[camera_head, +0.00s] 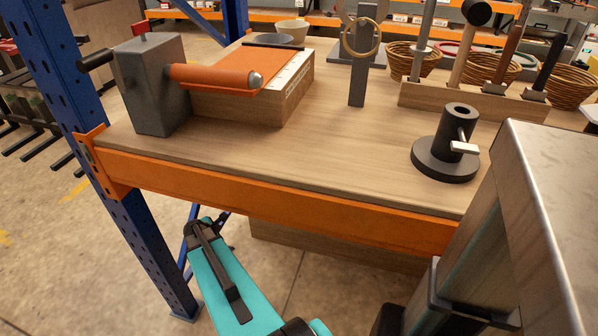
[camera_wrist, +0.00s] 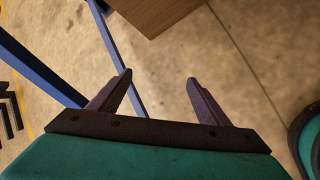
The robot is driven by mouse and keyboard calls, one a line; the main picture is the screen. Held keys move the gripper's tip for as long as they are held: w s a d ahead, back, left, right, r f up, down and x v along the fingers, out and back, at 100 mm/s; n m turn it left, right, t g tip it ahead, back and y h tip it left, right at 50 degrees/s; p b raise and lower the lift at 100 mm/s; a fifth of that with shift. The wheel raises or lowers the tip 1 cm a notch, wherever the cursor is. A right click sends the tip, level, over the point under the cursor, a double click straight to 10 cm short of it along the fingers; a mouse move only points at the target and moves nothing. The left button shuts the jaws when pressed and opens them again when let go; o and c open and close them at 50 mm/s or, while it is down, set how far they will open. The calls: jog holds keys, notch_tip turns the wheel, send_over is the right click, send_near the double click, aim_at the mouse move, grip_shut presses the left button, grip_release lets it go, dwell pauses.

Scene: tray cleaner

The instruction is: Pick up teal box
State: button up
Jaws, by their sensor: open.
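I cannot make out a teal box in either view. The teal shapes low in both views are parts of my own arm and gripper housing. My gripper (camera_wrist: 158,78) is open and empty in the wrist view, its two dark fingers apart over bare concrete floor. In the head view my arm reaches up from the bottom, in front of the wooden bench (camera_head: 330,150) and below its top; the fingers are hard to make out there.
On the bench stand a grey block with an orange roller (camera_head: 215,76), an orange-topped wooden box (camera_head: 285,98), a black round stand (camera_head: 445,165) and a tool rack (camera_head: 470,101). An orange beam (camera_head: 290,199) edges the front. A blue post (camera_head: 145,235) stands left.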

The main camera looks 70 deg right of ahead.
jog(key=s+d+r+n+h+b, duration=0.2)
jog(key=s+d+r, duration=0.2)
jog(key=d, duration=0.7)
jog(key=s+d+r+n+h+b, duration=0.2)
jog(key=s+d+r, duration=0.3)
jog(key=d, duration=0.5)
jog(key=s+d+r+n+h+b, duration=0.2)
jog(key=s+d+r+n+b, duration=0.1)
jog(key=d, duration=0.8)
notch_tip(320, 180, up, 2)
jog(key=shift+s+d+r+n, duration=0.15)
jog(key=shift+s+d+n, duration=0.15)
jog(key=shift+s+n, duration=0.65)
jog(key=shift+s+m, duration=0.25)
jog(key=shift+b+x, duration=1)
jog(key=shift+x, duration=2.95)
jog(key=shift+s+d, duration=0.1)
jog(key=shift+d, duration=0.25)
jog(key=shift+f, duration=0.2)
jog(key=shift+b+x, duration=1)
jog(key=shift+x, duration=1.6)
jog(key=shift+s, duration=0.15)
